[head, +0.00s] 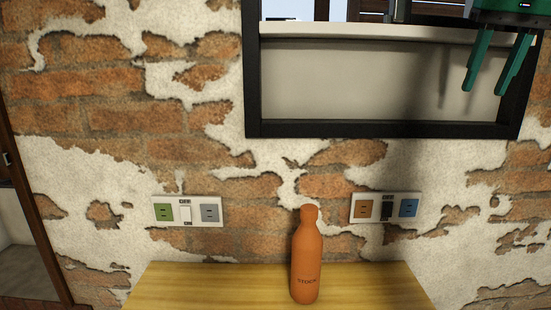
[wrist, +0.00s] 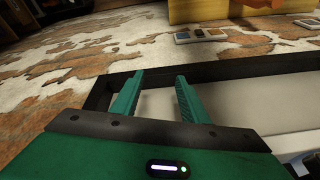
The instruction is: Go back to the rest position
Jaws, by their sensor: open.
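My gripper (head: 490,82) is at the upper right of the head view. Its two green fingers are apart with nothing between them. It hangs in front of a dark-framed recess (head: 375,85) in the brick wall. In the wrist view the green fingers (wrist: 158,98) are also apart and empty, with the dark frame and pale panel of the recess behind them. The arm behind the gripper is mostly out of the head view.
An orange bottle (head: 306,262) stands upright on a wooden table (head: 190,285) below. Two switch panels, one left (head: 187,211) and one right (head: 386,207), are on the wall above the table. A dark door frame (head: 38,215) is at the far left. The space between gripper and table looks clear.

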